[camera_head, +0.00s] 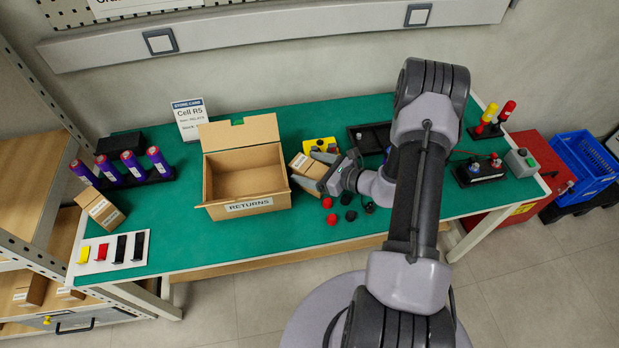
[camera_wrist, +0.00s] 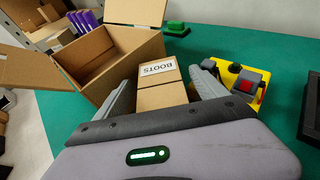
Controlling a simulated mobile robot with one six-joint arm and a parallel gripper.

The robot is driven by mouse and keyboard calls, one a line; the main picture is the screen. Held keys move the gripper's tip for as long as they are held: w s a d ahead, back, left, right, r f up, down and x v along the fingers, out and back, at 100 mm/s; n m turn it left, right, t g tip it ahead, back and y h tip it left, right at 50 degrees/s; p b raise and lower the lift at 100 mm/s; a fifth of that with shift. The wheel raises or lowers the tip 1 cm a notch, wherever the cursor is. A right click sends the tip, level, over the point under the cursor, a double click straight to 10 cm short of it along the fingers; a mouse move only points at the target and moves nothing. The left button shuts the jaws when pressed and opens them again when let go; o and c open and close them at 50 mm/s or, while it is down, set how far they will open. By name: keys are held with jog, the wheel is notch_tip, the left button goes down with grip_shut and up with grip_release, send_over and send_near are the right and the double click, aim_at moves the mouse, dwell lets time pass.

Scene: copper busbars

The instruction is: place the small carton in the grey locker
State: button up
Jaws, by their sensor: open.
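A small brown carton (camera_head: 304,164) stands on the green table, just right of the open returns box. In the wrist view this carton (camera_wrist: 161,94) has a white label reading BOOTS. My gripper (camera_head: 313,172) is at the carton with its jaws open. The wrist view shows one finger of my gripper (camera_wrist: 163,85) on each side of the carton; whether either touches it I cannot tell. Another small carton (camera_head: 100,208) stands at the table's left end. I cannot make out a grey locker for certain.
The open RETURNS box (camera_head: 248,207) stands close beside the carton, its flap raised. A yellow switch box (camera_wrist: 241,82) is close on the other side. Red and black caps (camera_head: 332,219) lie nearby. A red cabinet (camera_head: 548,160) and blue crate (camera_head: 585,160) stand at right, shelving (camera_head: 38,215) at left.

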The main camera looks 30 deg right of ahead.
jog(key=shift+r, duration=0.1)
grip_shut()
jog(key=shift+r, duration=0.1)
